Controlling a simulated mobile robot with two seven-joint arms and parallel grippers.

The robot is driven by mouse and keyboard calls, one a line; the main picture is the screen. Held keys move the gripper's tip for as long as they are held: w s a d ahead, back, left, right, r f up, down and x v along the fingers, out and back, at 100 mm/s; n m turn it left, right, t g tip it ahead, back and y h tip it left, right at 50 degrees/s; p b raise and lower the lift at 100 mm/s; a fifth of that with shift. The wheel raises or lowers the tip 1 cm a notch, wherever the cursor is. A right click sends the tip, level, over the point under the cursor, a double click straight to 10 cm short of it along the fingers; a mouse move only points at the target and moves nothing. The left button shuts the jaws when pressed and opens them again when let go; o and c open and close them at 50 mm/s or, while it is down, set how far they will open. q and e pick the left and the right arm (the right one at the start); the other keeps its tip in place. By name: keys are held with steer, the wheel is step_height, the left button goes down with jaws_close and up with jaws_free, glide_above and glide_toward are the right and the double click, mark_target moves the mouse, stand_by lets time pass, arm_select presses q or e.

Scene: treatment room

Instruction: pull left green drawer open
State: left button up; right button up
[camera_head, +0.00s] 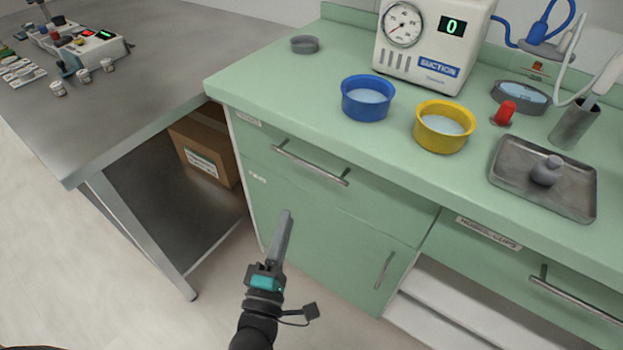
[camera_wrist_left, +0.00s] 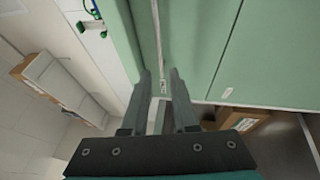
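The left green drawer (camera_head: 370,190) is at the top of the green cabinet in the head view, flush with its front, so it is shut. Its silver bar handle (camera_head: 310,165) runs across its front and is free. My left gripper (camera_head: 286,212) is below and left of that handle in the head view, apart from it. In the left wrist view its two fingers (camera_wrist_left: 160,76) stand apart with nothing between them, pointing toward green panels (camera_wrist_left: 195,40). I cannot tell which panel there is the drawer. My right gripper is not in view.
A cabinet door with an upright handle (camera_head: 385,270) lies below the drawer. The counter above holds a blue bowl (camera_head: 364,108), a yellow bowl (camera_head: 440,137) and a metal tray (camera_head: 510,181). A steel table (camera_head: 150,90) stands at left, a cardboard box (camera_head: 203,150) under it.

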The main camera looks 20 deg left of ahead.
mark_target(302, 160)
arm_select(q)
steer(key=shift+w+a+r+b, duration=0.15)
steer(key=shift+w+r+b, duration=0.35)
steer(key=shift+w, duration=2)
steer(key=shift+w+a+r+b, duration=0.15)
steer(key=shift+w+r+b, duration=0.35)
steer(key=shift+w, duration=2)
steer(key=shift+w+a+r+b, duration=0.15)
steer(key=shift+w+r+b, duration=0.35)
steer(key=shift+w, duration=2)
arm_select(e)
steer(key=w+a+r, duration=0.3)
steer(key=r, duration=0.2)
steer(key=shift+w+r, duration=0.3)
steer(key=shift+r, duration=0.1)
arm_select(q)
jaws_close()
steer(key=shift+f, duration=0.1)
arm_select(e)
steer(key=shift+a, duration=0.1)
